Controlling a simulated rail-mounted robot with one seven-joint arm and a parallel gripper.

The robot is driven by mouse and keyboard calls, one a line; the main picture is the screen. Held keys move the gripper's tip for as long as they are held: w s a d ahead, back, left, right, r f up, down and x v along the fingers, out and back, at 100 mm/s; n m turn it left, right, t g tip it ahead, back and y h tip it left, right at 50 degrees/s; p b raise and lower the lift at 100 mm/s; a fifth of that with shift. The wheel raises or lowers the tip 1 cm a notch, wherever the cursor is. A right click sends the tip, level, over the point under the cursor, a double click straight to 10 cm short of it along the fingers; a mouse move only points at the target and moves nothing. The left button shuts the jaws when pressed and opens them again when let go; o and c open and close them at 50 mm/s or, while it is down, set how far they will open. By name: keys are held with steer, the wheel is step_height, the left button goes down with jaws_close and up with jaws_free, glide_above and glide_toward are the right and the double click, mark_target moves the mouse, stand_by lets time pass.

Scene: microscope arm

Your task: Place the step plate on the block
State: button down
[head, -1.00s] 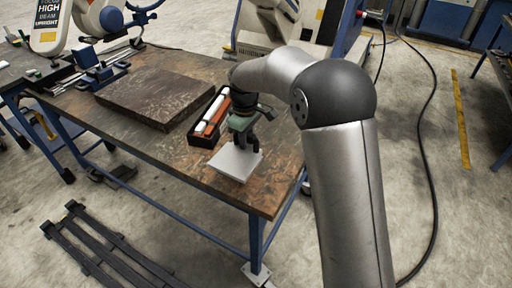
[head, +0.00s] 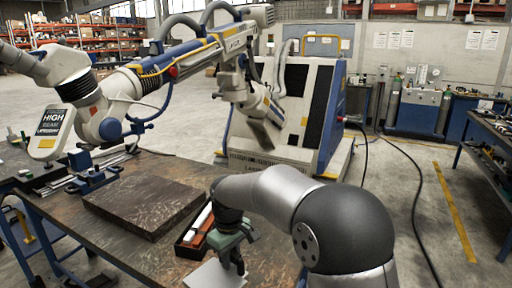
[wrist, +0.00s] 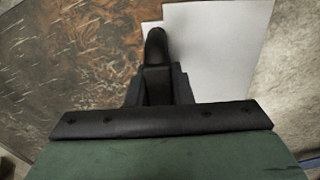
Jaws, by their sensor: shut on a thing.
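The step plate is a thin, pale grey plate (head: 212,276) at the bottom of the head view, near the table's front edge. It also shows in the wrist view (wrist: 222,50), with a stepped outline on its left side. My gripper (head: 238,268) points down and is shut on the step plate at its edge. I cannot tell whether the plate touches the table. The block is a wide, dark brown slab (head: 145,195) lying flat on the table, to the left of and beyond my gripper. Its visible top is bare.
A dark narrow tray (head: 190,248) with a white and a red-brown bar stands between the block and my gripper. A blue fixture (head: 95,175) sits behind the block. A large white jointed arm (head: 180,75) reaches over the table's back. The worn table top (head: 120,245) is clear before the block.

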steer(key=s+d+f+m, duration=0.1)
steer(key=d+f+m, duration=0.2)
steer(key=d, duration=0.8)
steer(key=s+d+f+m, duration=0.1)
steer(key=d+f+m, duration=0.3)
steer(key=d+m, duration=0.3)
steer(key=d, duration=0.4)
steer(key=shift+f, duration=0.15)
steer(key=shift+s+d+p, duration=0.1)
steer(key=shift+p, duration=0.2)
